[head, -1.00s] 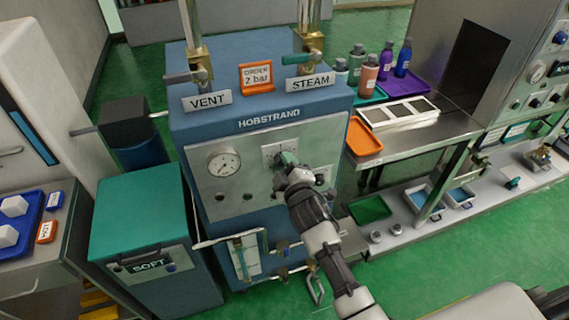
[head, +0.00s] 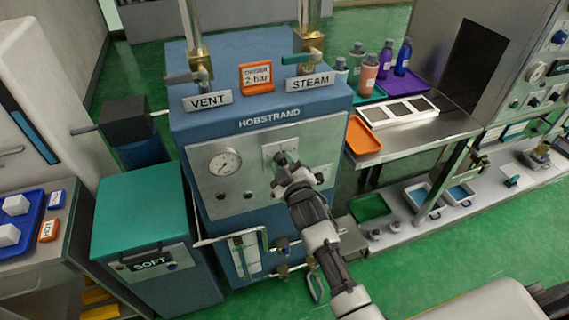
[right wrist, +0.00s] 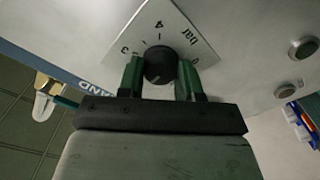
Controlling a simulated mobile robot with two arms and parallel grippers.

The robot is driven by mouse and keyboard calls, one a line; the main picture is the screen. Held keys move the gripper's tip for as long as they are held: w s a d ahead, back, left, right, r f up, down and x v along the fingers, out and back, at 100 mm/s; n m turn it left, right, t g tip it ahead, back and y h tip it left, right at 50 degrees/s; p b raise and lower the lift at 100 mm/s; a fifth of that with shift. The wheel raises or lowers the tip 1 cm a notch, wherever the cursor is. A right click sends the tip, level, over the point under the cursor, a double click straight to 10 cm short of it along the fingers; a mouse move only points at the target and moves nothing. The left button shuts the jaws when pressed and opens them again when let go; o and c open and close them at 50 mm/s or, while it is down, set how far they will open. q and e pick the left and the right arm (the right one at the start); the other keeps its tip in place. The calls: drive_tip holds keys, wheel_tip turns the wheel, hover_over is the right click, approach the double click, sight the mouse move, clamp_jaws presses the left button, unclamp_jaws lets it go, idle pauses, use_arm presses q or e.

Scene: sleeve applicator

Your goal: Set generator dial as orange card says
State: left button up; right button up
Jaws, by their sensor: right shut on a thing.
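The orange card (head: 256,77) stands on top of the blue Hobstrand generator (head: 262,98) and reads "ORDER 2 bar". The dial's white plate shows in the right wrist view (right wrist: 172,25) with "bar", 0, 3 and 4 readable; the rest of the scale is hidden or unclear. The black dial knob (right wrist: 159,62) sits between the green fingers of my right gripper (right wrist: 160,72), which is shut on it. In the head view my right gripper (head: 284,163) covers part of the dial plate. I cannot clearly read the knob's pointer. My left gripper is out of view.
A round pressure gauge (head: 225,161) is left of the dial on the same panel. VENT (head: 207,100) and STEAM (head: 310,82) valves stand above. A steel bench (head: 440,122) with bottles and an orange tray (head: 363,138) is at right. The SOFT box (head: 145,230) stands left.

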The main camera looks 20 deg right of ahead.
drive_tip(key=shift+f, duration=0.1)
drive_tip(key=o, duration=0.9)
drive_tip(key=s, duration=0.5)
drive_tip(key=s+b, duration=0.1)
drive_tip(key=s, duration=0.4)
drive_tip(key=shift+s+d, duration=0.2)
drive_tip(key=shift+s, duration=0.2)
drive_tip(key=s+f+m+g, duration=0.1)
drive_tip(key=s+f+g, duration=0.35)
drive_tip(key=f, duration=1.05)
drive_tip(key=s+f+m+g, duration=0.1)
drive_tip(key=s+f+g, duration=0.3)
drive_tip(key=f, duration=1)
drive_tip(key=s+d+f+m+g, duration=0.1)
drive_tip(key=s+d+f+g, duration=0.1)
drive_tip(key=s+f, duration=0.4)
drive_tip(key=s+d+f+m+g, duration=0.1)
drive_tip(key=s+f, duration=0.6)
drive_tip(key=s, duration=0.8)
drive_tip(key=s+d+f+m+g, duration=0.1)
drive_tip(key=s+d+f+g, duration=0.2)
drive_tip(key=s, duration=0.8)
wheel_tip(320, 180, down, 4)
drive_tip(key=shift+s+d+r+m+g+h, duration=0.1)
drive_tip(key=shift+m+g+h, duration=0.05)
drive_tip(key=shift+g, duration=0.5)
drive_tip(key=shift+s+f+m+g+h, duration=0.1)
drive_tip(key=shift+m+g+h, duration=0.05)
drive_tip(key=shift+g, duration=0.45)
